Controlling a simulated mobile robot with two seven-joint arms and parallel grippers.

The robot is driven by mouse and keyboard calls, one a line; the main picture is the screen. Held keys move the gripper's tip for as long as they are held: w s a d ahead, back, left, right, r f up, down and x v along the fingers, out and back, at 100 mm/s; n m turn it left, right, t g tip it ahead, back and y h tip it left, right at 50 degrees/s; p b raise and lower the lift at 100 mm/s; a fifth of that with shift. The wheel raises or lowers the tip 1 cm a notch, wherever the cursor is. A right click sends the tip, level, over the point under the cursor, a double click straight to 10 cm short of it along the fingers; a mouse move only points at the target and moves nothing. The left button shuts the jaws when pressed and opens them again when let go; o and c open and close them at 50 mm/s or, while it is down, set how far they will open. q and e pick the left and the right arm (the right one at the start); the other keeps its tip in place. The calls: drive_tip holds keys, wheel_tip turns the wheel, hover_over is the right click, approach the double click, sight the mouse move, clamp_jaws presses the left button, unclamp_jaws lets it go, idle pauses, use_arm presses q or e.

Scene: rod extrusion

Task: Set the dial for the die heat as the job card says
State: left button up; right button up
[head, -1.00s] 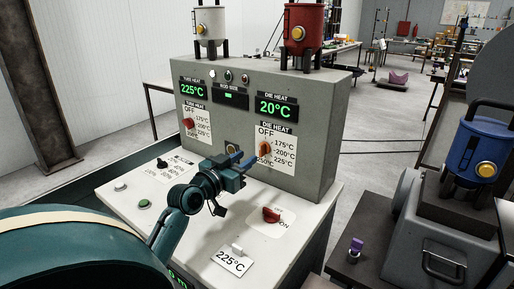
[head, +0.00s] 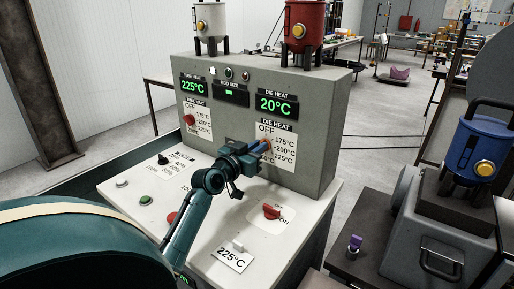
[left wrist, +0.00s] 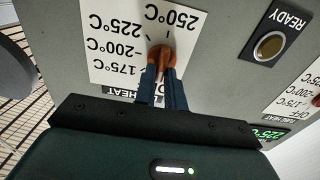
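The orange die heat dial (head: 266,147) is on the grey panel, on a white scale marked OFF, 175, 200 and 225°C; the left wrist view, upside down, also shows 250°C. The die heat display (head: 276,103) reads 20°C. A card (head: 232,260) on the sloped desk reads 225°C. My left gripper (head: 266,146) is at the dial. In the left wrist view its blue fingers reach the knob (left wrist: 161,54), one on each side; whether they press on it is unclear. The knob's pointing direction is partly hidden. My right gripper is not in view.
The red dial (head: 188,119) for the other heat is left on the panel, its display (head: 194,86) reading 225°C. A red switch (head: 271,212) with an ON mark stands on the desk below my gripper. A READY button (left wrist: 269,46) is beside the scale.

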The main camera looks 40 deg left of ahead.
use_arm(q)
clamp_jaws()
drive_tip(key=shift+m, duration=0.4)
drive_tip(key=m, duration=0.8)
drive_tip(key=f+m+p, duration=0.1)
drive_tip(key=m, duration=0.8)
drive_tip(key=m+p, duration=0.1)
drive_tip(key=m, duration=0.8)
drive_tip(key=shift+d+f, duration=0.35)
drive_tip(key=shift+d, duration=0.05)
drive_tip(key=shift+o, duration=2.3)
unclamp_jaws()
